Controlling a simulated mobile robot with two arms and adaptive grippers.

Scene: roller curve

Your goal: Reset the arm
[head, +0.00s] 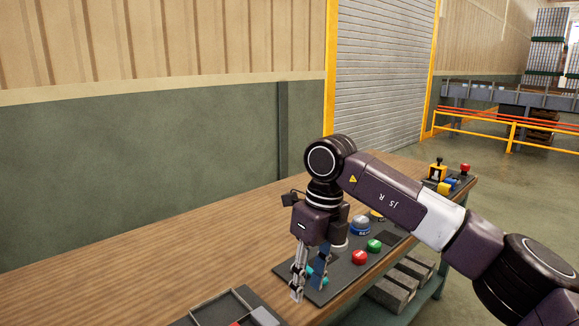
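My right arm comes in from the lower right and bends down over the wooden table (150,262). My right gripper (307,290) points down over the left part of a dark panel (335,282) on the table. Its two fingers stand apart, with a teal piece (310,271) showing partly behind them; I cannot tell if they touch it. On the panel are a red button (359,257), a green button (374,246) and a grey-blue round part (360,225). The arm hides some of the panel. My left gripper does not show.
A dark divided tray (215,306) lies at the front edge of the view. A second panel (452,181) with yellow and red parts stands at the table's far right end. Grey blocks (388,292) sit on a lower shelf. The table's left part is clear, beside a green wall.

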